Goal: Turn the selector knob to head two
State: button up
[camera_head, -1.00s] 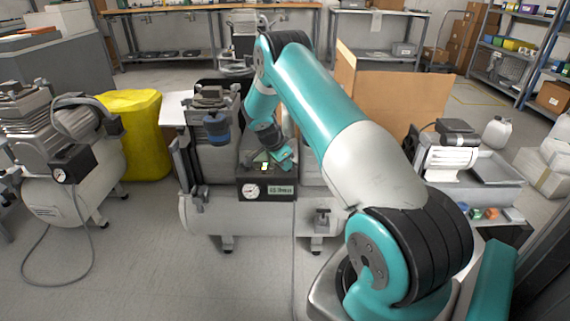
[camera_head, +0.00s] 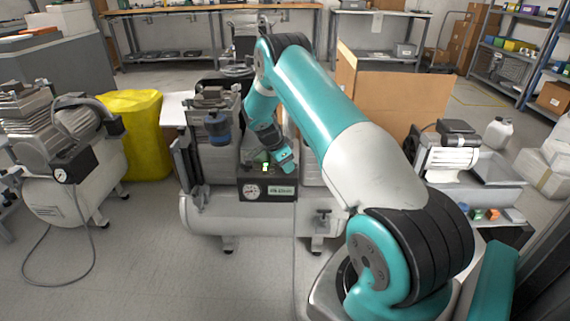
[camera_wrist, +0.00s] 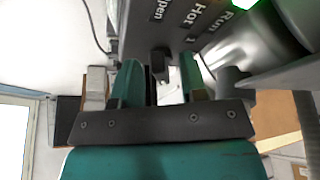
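The control box (camera_head: 265,190) sits on the front of the middle compressor, with a round gauge and a label on its face. In the wrist view its dark panel (camera_wrist: 200,40) carries the words "Open", "Hot 1" and "Run", partly cut off. A small black knob (camera_wrist: 159,63) stands out from the panel. My gripper (camera_wrist: 160,65) is open, its two teal fingers on either side of the knob with gaps visible. I cannot tell how deep the knob sits between the fingertips. In the head view my gripper (camera_head: 285,162) is just above the box's right side; the knob is hidden there.
A green light (camera_wrist: 238,3) glows on the panel. The middle compressor's white tank (camera_head: 250,215) lies below the box. Another compressor (camera_head: 65,165) stands left, with a yellow covered bin (camera_head: 140,130) behind. A cardboard sheet (camera_head: 400,105) stands behind my arm. The floor in front is clear.

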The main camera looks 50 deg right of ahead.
jog(key=shift+r, duration=0.1)
jog(key=p+v, duration=0.3)
jog(key=v, duration=1.4)
jog(key=shift+r, duration=0.15)
jog(key=s+a+r+n+t+y, duration=0.1)
jog(key=s+a+r+n, duration=0.3)
jog(key=a, duration=0.4)
jog(key=s+a+r+n+t+y, duration=0.1)
jog(key=a+r+n+y, duration=0.1)
jog(key=a+r+n, duration=0.35)
jog(key=s+a+r+n+t+y, duration=0.1)
jog(key=s+a+r+n, duration=0.15)
jog(key=a+n, duration=0.6)
jog(key=s+a+r+n+g+y, duration=0.1)
jog(key=s+a+r+n+y, duration=0.1)
jog(key=s+a+n, duration=0.65)
jog(key=s+a+r+n+y, duration=0.25)
jog(key=s+a, duration=0.65)
jog(key=s, duration=0.7)
notch_tip(320, 180, up, 24)
jog(key=w+p, duration=0.1)
jog(key=p, duration=2.4)
jog(key=shift+d+f, duration=0.2)
jog(key=shift+d, duration=0.1)
